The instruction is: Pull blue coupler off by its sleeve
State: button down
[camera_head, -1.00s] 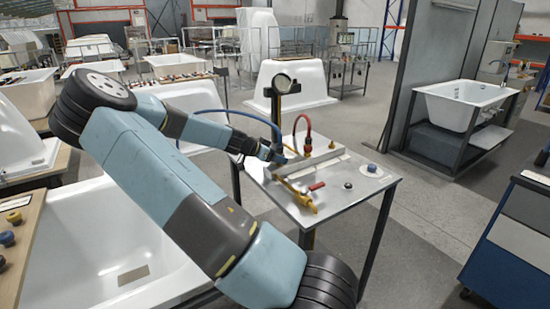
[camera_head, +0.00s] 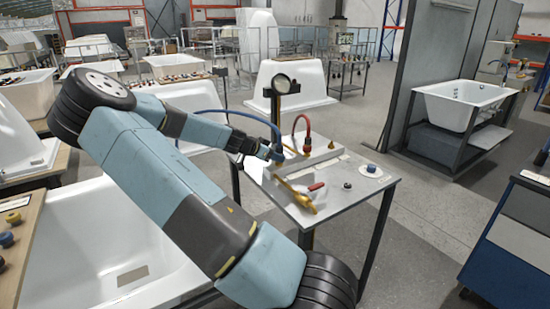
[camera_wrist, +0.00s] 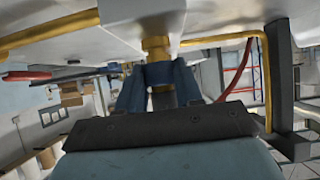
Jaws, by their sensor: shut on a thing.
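The blue coupler (camera_wrist: 159,72) sits between my gripper's two dark fingers in the wrist view, in line with a brass fitting (camera_wrist: 155,45) on a pale block. My gripper (camera_wrist: 158,88) is shut on the coupler's sleeve. In the head view my gripper (camera_head: 270,153) is at the left end of the pale manifold block (camera_head: 318,158) on the bench. The blue hose (camera_head: 232,112) arches to that same spot. The fingers and arm largely hide the coupler there. I cannot tell whether coupler and brass fitting still touch.
A red hose and coupler (camera_head: 307,143) stand on the block beside my gripper. A yellow pipe with a red lever (camera_head: 316,187) lies in front. A round gauge (camera_head: 282,84) stands behind. A blue cap (camera_head: 371,168) and black knob (camera_head: 348,185) are at the right of the bench (camera_head: 350,210).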

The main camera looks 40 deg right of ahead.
aim_at(278, 146)
jog(key=shift+r, duration=2.2)
jog(key=shift+r, duration=2.4)
